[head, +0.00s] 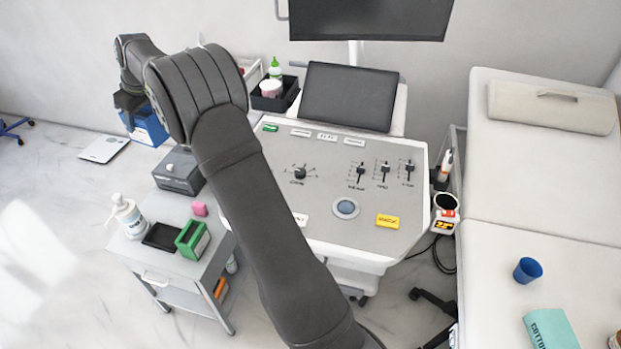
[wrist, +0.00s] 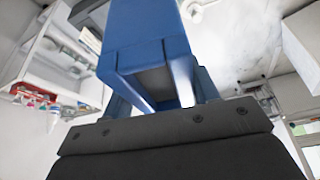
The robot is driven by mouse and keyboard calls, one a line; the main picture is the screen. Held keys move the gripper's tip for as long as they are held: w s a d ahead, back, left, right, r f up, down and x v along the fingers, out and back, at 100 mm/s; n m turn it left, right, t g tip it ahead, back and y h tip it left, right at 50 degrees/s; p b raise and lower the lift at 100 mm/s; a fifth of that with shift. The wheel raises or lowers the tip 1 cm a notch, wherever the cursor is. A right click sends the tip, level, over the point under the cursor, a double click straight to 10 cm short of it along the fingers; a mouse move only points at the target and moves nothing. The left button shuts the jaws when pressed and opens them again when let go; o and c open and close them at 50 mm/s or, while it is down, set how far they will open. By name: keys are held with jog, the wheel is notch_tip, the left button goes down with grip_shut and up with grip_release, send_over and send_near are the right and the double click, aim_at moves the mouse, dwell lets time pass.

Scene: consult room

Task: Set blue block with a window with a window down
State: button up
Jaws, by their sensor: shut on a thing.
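The blue block with a window (head: 149,128) shows at the upper left of the head view, just below and beside my gripper (head: 130,104). My arm hides part of it. In the wrist view the blue block (wrist: 145,40) fills the upper middle, with its opening facing the camera. My gripper is shut on it. In the head view, I cannot tell whether the block's underside touches anything.
A grey box (head: 178,172) is near the block. A white scale (head: 104,148) lies on the floor to its left. The trolley (head: 180,272) bears a pump bottle (head: 128,217), a black tray (head: 162,237), a green block (head: 193,240) and a pink block (head: 199,209).

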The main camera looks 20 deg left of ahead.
jog(key=w+d+m+t+h, duration=0.1)
jog(key=w+d+m, duration=0.2)
jog(key=w+d, duration=1.2)
jog(key=w+d+m+t, duration=0.1)
jog(key=w+d+m, duration=0.3)
jog(key=w+d, duration=1.1)
jog(key=w+d+m+t+h, duration=0.25)
jog(key=d+m, duration=0.35)
jog(key=d, duration=3.5)
jog(key=s+d+m+h, duration=0.1)
jog(key=s+d+m, duration=0.4)
jog(key=d, duration=1.3)
jog(key=s+d+m+h, duration=0.1)
jog(key=s+d, duration=0.8)
jog(key=d, duration=0.9)
jog(key=s+d+m+g+h, duration=0.1)
jog(key=s+d+m, duration=0.2)
jog(key=s+d, duration=1)
jog(key=s+d+m+g+h, duration=0.1)
jog(key=s+d+m, duration=0.2)
jog(key=s+d, duration=1.05)
jog(key=s+a+f, duration=0.2)
jog(key=f, duration=0.7)
jog(key=s+a+f, duration=0.1)
jog(key=a+f, duration=0.1)
jog(key=f, duration=0.6)
jog(key=shift+w+a+f, duration=0.1)
jog(key=shift+w+f, duration=5.65)
jog(key=shift+f, duration=0.2)
jog(key=shift+f, duration=0.15)
